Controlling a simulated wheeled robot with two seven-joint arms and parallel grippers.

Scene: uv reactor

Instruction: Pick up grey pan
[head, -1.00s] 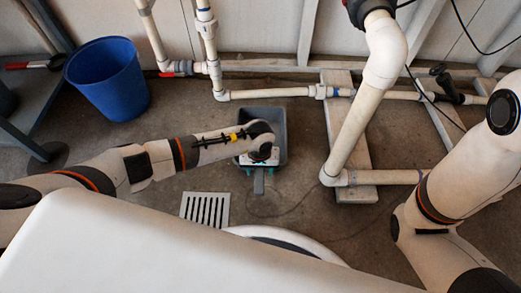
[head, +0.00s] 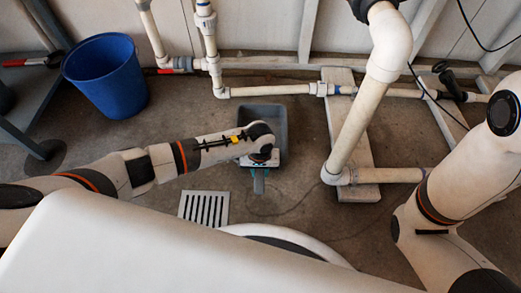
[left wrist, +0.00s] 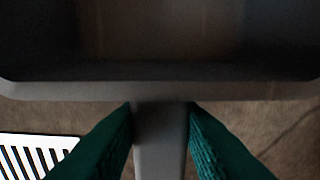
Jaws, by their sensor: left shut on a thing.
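The grey pan (head: 270,113) is a dark grey, open, box-shaped dustpan with a short handle toward me. In the head view it is at the middle, partly hidden by my left wrist. My left gripper (left wrist: 160,125) is shut on the pan's handle (left wrist: 160,155), with a green finger on each side. In the left wrist view the pan's rim (left wrist: 160,91) and dark inside fill the upper part. My right arm is at the right of the head view, but its gripper is not in view.
A blue bucket (head: 105,76) stands at the upper left. White pipes (head: 357,115) run along the wall and rise right of the pan beside a wooden board (head: 350,150). A floor drain grate (head: 204,209) is left of the handle. Floor between is clear.

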